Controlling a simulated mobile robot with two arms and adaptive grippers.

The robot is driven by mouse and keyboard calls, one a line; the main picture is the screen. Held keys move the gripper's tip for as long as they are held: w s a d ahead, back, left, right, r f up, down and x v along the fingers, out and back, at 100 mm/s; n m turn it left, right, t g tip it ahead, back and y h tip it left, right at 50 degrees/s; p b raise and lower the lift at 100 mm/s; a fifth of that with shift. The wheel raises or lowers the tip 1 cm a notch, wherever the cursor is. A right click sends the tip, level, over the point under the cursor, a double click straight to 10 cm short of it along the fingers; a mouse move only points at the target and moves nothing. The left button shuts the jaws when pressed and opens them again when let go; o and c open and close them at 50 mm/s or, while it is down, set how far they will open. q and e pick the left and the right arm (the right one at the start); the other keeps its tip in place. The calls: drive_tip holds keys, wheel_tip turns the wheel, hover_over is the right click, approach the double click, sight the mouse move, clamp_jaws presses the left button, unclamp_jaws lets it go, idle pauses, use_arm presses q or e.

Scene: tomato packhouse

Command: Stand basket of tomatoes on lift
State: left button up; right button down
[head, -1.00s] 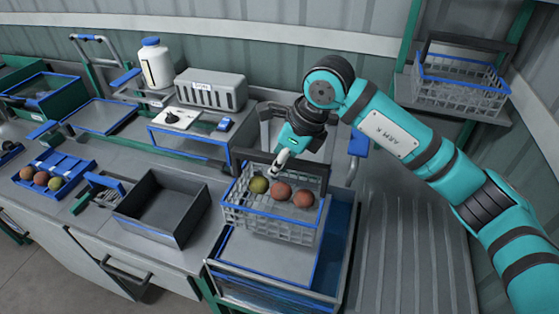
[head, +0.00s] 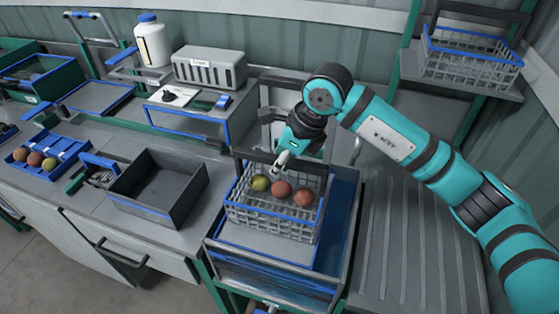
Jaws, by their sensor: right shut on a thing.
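The basket of tomatoes (head: 272,222) is a grey wire basket with a blue rim and a dark handle. One greenish and two reddish tomatoes (head: 281,190) show in it. It is upright at the lift (head: 262,244), a blue-edged platform in a frame; I cannot tell whether its base touches the platform. My right gripper (head: 279,166) is shut on the basket's handle at the back of the basket. The fingertips are partly hidden against the handle. My left gripper is not in view.
An empty dark tray (head: 158,190) stands on the bench left of the lift. A blue tray (head: 48,155) with tomatoes is further left. Another wire basket (head: 470,60) stands on a shelf at the upper right. A ribbed grey surface (head: 415,245) right of the lift is clear.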

drive_tip(key=shift+r, duration=0.1)
drive_tip(key=shift+w+b, duration=0.3)
idle(0.5)
drive_tip(key=shift+f+b, duration=0.4)
idle(0.7)
drive_tip(key=c, duration=1.2)
unclamp_jaws()
drive_tip(key=c, duration=0.4)
drive_tip(key=shift+o, duration=0.2)
drive_tip(key=shift+r, duration=0.15)
drive_tip(key=shift+s+r+p, duration=0.1)
drive_tip(key=shift+r+p, duration=1.35)
drive_tip(key=shift+r, duration=1.9)
